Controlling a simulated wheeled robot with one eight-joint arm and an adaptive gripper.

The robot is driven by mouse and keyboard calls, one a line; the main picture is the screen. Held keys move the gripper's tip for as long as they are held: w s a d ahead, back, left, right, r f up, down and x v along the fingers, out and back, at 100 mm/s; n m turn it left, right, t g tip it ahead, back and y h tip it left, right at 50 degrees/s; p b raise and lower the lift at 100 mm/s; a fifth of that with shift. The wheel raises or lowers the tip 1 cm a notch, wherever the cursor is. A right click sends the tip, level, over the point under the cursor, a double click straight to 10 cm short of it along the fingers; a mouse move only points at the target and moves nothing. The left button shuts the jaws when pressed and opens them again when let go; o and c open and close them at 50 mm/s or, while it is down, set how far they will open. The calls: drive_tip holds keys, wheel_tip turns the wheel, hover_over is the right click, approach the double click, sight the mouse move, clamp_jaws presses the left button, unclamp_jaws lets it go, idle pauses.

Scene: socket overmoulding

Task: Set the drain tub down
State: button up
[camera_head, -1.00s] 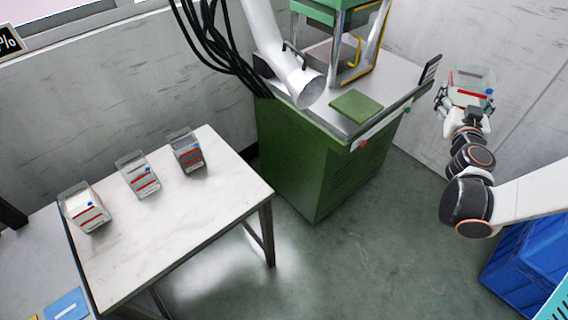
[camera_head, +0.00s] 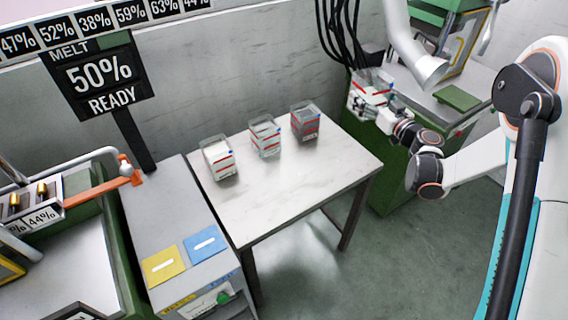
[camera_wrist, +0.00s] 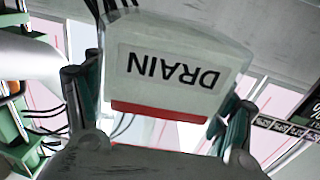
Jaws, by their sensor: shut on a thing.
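The drain tub (camera_wrist: 170,75) is a clear-walled tub with a white label reading DRAIN and a red stripe. It fills the middle of the wrist view, with its label upside down there. My gripper (camera_head: 372,108) is shut on the tub, one finger on each side. In the head view the held tub (camera_head: 370,84) is in the air in front of the green machine, right of the white table (camera_head: 290,185). The tub's contents cannot be made out.
Several similar tubs, at left (camera_head: 217,157), middle (camera_head: 265,137) and right (camera_head: 305,121), stand along the table's back. The table's front and right parts are bare. A grey cabinet with yellow (camera_head: 163,265) and blue (camera_head: 205,244) plates stands left. A green press (camera_head: 455,97) stands behind my arm.

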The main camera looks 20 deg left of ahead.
drive_tip(key=a+f+n+g+y, duration=0.1)
drive_tip(key=a+f+g+y, duration=0.1)
drive_tip(key=a+f, duration=0.1)
drive_tip(key=shift+s+a+f+n+b, duration=0.1)
drive_tip(key=shift+s+a+n+b, duration=0.1)
drive_tip(key=shift+n+b, duration=0.2)
drive_tip(key=b, duration=0.5)
hover_over(344, 158)
wheel_tip(344, 158, down, 14)
drive_tip(key=shift+f+b, duration=0.7)
drive_tip(key=shift+f, duration=1.8)
drive_tip(key=shift+f, duration=0.2)
drive_tip(key=o, duration=1.3)
drive_tip(key=shift+r, duration=0.2)
